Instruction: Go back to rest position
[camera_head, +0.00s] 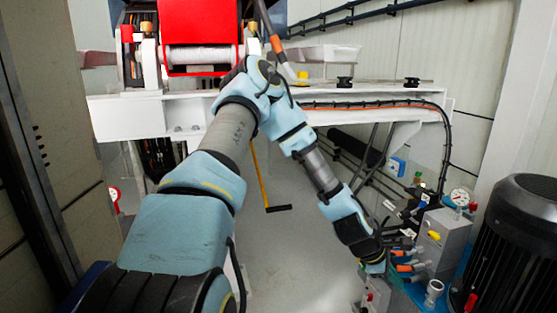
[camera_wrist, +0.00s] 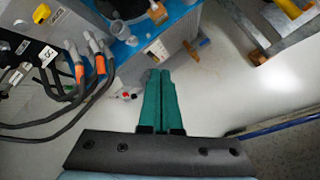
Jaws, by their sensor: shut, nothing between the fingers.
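My gripper (camera_wrist: 160,75) shows in the wrist view as two green fingers pressed side by side, with nothing between them. In the head view my arm reaches forward, bends, and slopes down to the right. The wrist end is low, just left of the grey valve block (camera_head: 437,240); the fingers cannot be made out there. In the wrist view the fingertips point toward a small grey box (camera_wrist: 157,52) beside the blue base (camera_wrist: 150,18). I cannot tell whether they touch it.
A black ribbed motor (camera_head: 520,245) stands at the right, near a pressure gauge (camera_head: 460,197). A white beam (camera_head: 140,118) crosses behind my arm. Orange-ended hoses (camera_wrist: 80,70) lie left of the fingers in the wrist view. Grey floor (camera_head: 290,240) is open left of my wrist.

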